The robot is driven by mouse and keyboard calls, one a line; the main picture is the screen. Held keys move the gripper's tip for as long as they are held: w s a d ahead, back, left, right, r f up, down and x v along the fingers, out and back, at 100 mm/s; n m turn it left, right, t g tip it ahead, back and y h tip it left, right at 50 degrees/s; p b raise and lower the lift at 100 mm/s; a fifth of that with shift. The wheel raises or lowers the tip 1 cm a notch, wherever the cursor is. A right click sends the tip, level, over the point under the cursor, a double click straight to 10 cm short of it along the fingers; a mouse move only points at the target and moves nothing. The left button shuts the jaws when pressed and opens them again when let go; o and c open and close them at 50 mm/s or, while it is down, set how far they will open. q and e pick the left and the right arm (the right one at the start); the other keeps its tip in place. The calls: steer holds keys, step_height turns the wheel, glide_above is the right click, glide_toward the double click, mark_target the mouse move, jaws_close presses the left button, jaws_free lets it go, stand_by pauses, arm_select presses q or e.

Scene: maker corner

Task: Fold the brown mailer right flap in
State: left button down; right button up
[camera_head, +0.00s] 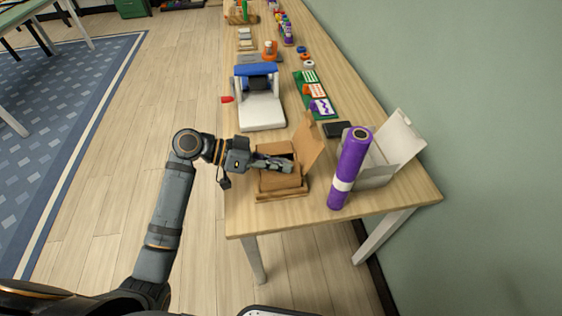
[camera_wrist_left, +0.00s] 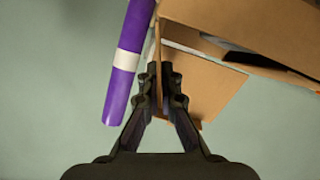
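The brown mailer (camera_head: 278,183) sits open near the front end of the table. One tall brown panel (camera_head: 309,146) stands up on its right side, and a low flap (camera_head: 283,196) lies at its front. My left gripper (camera_head: 287,166) reaches in from the left over the mailer's opening and hides part of its inside. In the left wrist view my left gripper (camera_wrist_left: 162,75) has its fingers close together beside a brown panel (camera_wrist_left: 215,88) of the mailer (camera_wrist_left: 245,25). My right gripper is out of view.
A purple roll with a white band (camera_head: 350,170) stands just right of the mailer, near the table (camera_head: 400,199) edge. An open white box (camera_head: 395,150) is behind it. A white and blue device (camera_head: 260,108) and a dark block (camera_head: 337,129) lie farther back.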

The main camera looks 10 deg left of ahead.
arm_select(q)
steer(key=shift+w+a+f+n+g+h+p, duration=0.1)
steer(key=shift+w+f+n+g+h+p, duration=0.15)
steer(key=shift+w+n+g+p, duration=0.35)
steer(key=shift+s, duration=0.2)
steer(key=c, duration=1.6)
jaws_free()
steer(key=v, duration=1.2)
